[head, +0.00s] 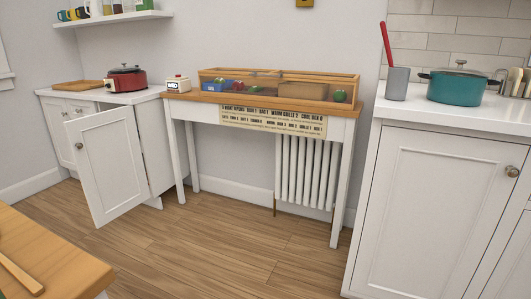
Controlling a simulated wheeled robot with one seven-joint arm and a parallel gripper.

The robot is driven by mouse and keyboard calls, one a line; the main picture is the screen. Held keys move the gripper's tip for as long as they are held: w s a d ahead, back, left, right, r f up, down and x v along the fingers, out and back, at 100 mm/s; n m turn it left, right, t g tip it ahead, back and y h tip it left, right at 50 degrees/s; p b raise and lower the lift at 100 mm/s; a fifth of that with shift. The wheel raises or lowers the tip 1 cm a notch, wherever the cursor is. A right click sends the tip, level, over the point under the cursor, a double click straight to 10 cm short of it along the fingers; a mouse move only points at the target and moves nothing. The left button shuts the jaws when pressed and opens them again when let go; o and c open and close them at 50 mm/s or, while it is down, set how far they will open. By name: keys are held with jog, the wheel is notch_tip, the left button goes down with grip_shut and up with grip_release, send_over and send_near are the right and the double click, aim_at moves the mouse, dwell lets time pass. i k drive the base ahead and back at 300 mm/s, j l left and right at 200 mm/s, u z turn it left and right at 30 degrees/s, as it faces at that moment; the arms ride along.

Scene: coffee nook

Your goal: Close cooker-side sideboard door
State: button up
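A white sideboard (65,95) stands at the left against the wall, with a red cooker (126,79) on its top. Its door below the cooker (106,165) stands wide open, swung out into the room, with a small round knob (79,146) near its left edge. The open door hides most of the cupboard's inside. The sideboard's other door (60,134), farther left, looks shut. My gripper is not in view.
A white table (180,109) with a divided clear-sided case (270,86) stands right of the sideboard. A wooden tabletop (45,255) fills the bottom left corner. A white cabinet (435,215) stands at the right. The wooden floor between them is clear.

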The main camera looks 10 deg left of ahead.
aim_at(105, 147)
jog(key=i+u, duration=0.65)
jog(key=u, duration=0.3)
jog(key=i+l+u, duration=0.2)
jog(key=i+u, duration=0.25)
jog(key=i+l+u, duration=0.15)
jog(key=u, duration=0.3)
jog(key=l, duration=0.1)
